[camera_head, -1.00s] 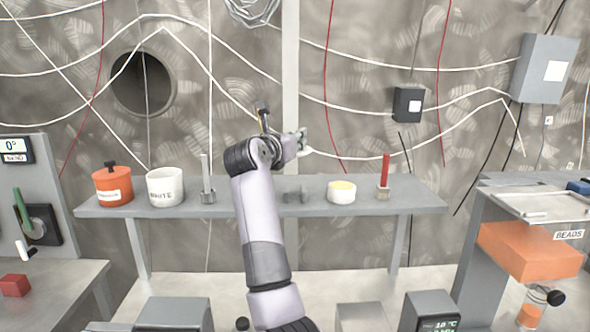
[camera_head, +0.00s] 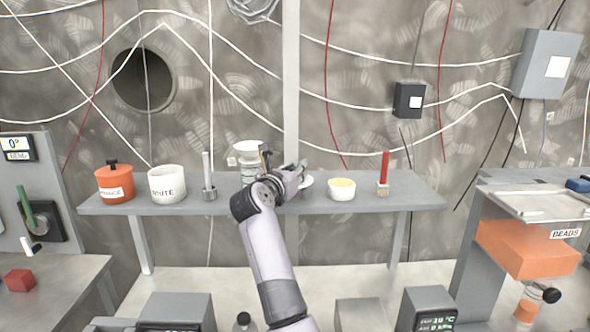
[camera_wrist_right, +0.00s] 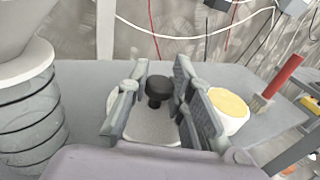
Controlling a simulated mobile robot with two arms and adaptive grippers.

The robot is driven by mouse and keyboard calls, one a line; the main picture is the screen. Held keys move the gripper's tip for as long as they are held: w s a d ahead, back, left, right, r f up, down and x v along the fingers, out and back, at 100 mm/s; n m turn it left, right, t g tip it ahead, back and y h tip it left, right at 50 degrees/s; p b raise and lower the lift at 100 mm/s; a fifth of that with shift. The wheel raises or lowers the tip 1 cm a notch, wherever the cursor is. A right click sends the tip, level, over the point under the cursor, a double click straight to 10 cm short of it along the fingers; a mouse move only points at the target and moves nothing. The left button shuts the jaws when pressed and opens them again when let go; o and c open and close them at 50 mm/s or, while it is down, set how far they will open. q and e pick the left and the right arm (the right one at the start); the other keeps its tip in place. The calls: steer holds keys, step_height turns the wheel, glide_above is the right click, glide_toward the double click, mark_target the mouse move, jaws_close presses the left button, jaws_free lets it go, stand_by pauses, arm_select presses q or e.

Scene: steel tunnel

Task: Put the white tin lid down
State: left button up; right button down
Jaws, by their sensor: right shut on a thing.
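My right gripper (camera_head: 298,173) is low over the shelf, between the spring stand and the yellow-topped tin. In the right wrist view its two fingers (camera_wrist_right: 160,88) are on either side of the black knob (camera_wrist_right: 158,88) of the white tin lid (camera_wrist_right: 150,128). The lid's pale edge shows beside the gripper in the head view (camera_head: 306,182). The lid is at about shelf height; I cannot tell whether it touches the shelf. The white tin (camera_head: 167,187) stands open on the shelf's left part. My left gripper is not in view.
The spring stand with a white dish (camera_head: 247,148) is just left of my gripper. The orange tin (camera_head: 115,185) and a grey rod (camera_head: 208,175) are left along the shelf (camera_head: 415,195).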

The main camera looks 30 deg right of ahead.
steer(key=shift+f, duration=0.4)
steer(key=c, duration=1.4)
jaws_free()
steer(key=shift+r, duration=0.35)
steer(key=shift+a+r, duration=0.1)
steer(key=shift+a, duration=0.1)
steer(key=shift+b+v, duration=1.95)
steer(key=shift+v, duration=3.9)
